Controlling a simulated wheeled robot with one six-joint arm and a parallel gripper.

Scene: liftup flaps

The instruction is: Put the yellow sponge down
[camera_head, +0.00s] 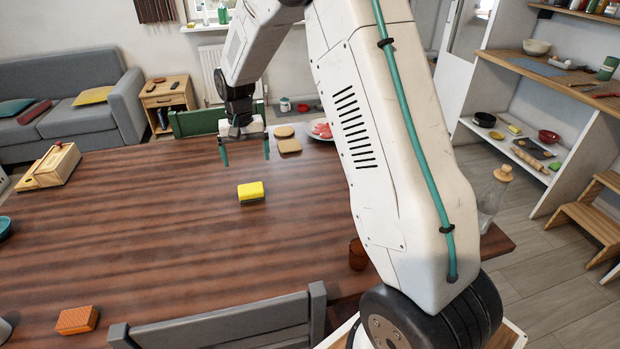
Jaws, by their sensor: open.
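The yellow sponge (251,191) has a dark underside and lies on the brown wooden table (140,230), near the table's middle. My gripper (245,161) is open and empty. Its two green fingers point down, spread wide, and show above and behind the sponge in the picture. The gripper appears apart from the sponge, with bare table showing between them.
Bread slices (288,146) and a plate of pink food (321,130) sit at the far edge. A wooden box (52,166) stands far left, an orange sponge (77,320) front left. A brown glass (357,254) stands beside my arm. Grey chair (230,328) in front.

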